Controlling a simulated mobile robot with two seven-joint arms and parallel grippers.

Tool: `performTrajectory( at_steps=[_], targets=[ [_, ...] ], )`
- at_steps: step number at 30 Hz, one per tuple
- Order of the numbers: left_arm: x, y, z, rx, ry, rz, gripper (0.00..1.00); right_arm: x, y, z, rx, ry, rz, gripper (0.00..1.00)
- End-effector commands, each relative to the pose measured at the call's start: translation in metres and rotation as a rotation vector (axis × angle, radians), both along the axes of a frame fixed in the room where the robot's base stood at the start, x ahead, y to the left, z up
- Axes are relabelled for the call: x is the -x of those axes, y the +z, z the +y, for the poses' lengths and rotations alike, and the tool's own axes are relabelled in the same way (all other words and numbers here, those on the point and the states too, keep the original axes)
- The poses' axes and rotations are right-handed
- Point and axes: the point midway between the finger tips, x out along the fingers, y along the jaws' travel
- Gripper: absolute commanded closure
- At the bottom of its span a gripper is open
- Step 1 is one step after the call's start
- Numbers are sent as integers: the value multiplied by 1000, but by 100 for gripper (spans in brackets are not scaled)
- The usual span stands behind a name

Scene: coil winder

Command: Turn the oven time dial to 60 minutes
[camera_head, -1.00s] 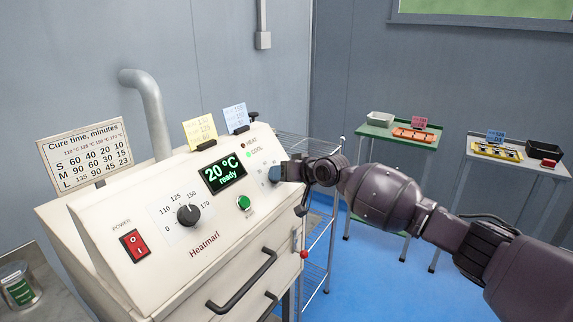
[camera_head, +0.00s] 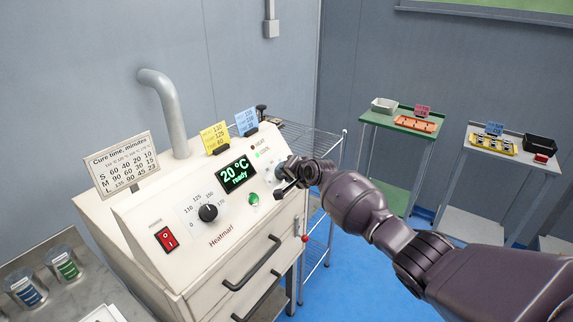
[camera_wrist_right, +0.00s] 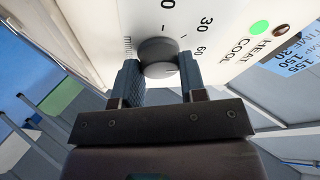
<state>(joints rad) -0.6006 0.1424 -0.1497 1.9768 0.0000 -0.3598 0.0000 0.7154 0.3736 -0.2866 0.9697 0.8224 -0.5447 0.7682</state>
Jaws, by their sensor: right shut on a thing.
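The oven time dial (camera_wrist_right: 157,52) is a dark round knob on the cream panel. In the right wrist view it sits between the two blue finger pads of my right gripper (camera_wrist_right: 159,76), which is shut on it. Printed 0, 30 and 60 show around the dial; I cannot tell which mark it points to. In the head view my right gripper (camera_head: 284,178) covers most of the dial at the right of the oven panel (camera_head: 150,208). My left gripper is not in view.
The temperature dial (camera_head: 207,213), red power switch (camera_head: 166,239) and green button (camera_head: 253,199) are left of my gripper. A cure-time chart (camera_head: 122,164) and yellow and blue cards stand on top. A wire rack (camera_head: 318,215) is just right of the oven.

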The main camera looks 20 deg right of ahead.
Motion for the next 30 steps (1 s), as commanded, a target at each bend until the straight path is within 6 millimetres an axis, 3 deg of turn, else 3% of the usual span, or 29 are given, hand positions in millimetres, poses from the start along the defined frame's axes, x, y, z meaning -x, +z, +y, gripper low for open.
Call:
performTrajectory(
  at_steps=[9,25,26,30],
  targets=[
    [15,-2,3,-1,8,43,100,0,1,0,-68,-67,51,85],
    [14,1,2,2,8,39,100,-1,1,-1,-80,-81,59,85],
    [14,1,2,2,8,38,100,-1,1,-1,-79,-81,58,58],
    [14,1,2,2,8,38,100,-1,1,-1,-79,-80,59,37]
  ],
)
